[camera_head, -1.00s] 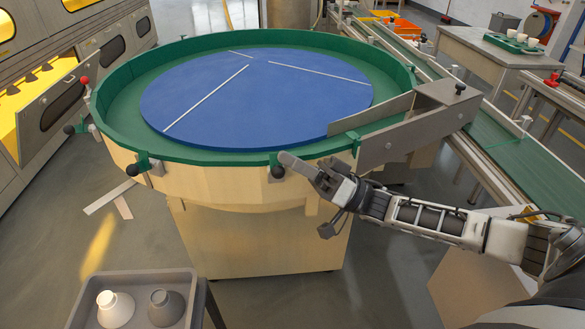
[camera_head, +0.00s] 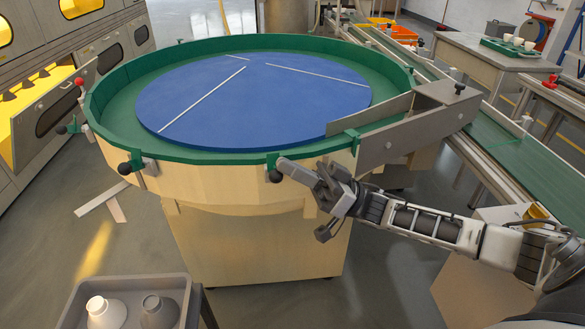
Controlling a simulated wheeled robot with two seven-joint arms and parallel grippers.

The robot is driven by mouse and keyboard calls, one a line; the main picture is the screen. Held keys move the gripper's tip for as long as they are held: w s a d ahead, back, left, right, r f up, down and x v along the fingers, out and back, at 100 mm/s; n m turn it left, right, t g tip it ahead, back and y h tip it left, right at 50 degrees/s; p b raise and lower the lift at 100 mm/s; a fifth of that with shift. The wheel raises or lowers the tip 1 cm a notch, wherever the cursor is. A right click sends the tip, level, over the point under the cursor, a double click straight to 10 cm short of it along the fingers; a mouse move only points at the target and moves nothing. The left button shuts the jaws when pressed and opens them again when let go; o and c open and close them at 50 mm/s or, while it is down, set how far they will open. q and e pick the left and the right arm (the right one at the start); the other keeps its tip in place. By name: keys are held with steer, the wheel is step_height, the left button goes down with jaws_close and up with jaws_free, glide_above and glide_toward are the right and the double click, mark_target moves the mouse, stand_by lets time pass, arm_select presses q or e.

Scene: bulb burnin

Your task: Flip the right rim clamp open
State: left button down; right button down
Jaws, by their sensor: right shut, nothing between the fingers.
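The round turntable has a blue disc (camera_head: 250,100) inside a green rim (camera_head: 215,156). The rim clamp on the front right, a green bracket (camera_head: 271,160) with a black ball knob (camera_head: 275,176), sits on the rim's outer side with its knob hanging low. My right gripper (camera_head: 284,165) reaches in from the right, its shut fingertips right beside this clamp and knob. I cannot tell whether they touch it. Nothing is held. My left gripper is out of view.
Other clamps with knobs sit at the front left (camera_head: 135,165) and far left (camera_head: 70,127) of the rim. A grey metal chute (camera_head: 420,125) leads to a green conveyor (camera_head: 520,160) on the right. A grey tray (camera_head: 75,307) with two bulb-like pieces stands front left.

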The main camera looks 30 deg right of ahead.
arm_select(q)
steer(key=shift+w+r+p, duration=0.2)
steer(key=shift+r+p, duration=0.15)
steer(key=shift+p, duration=0.4)
arm_select(e)
steer(key=s+d, duration=0.6)
steer(key=d, duration=0.5)
steer(key=shift+s+f, duration=0.3)
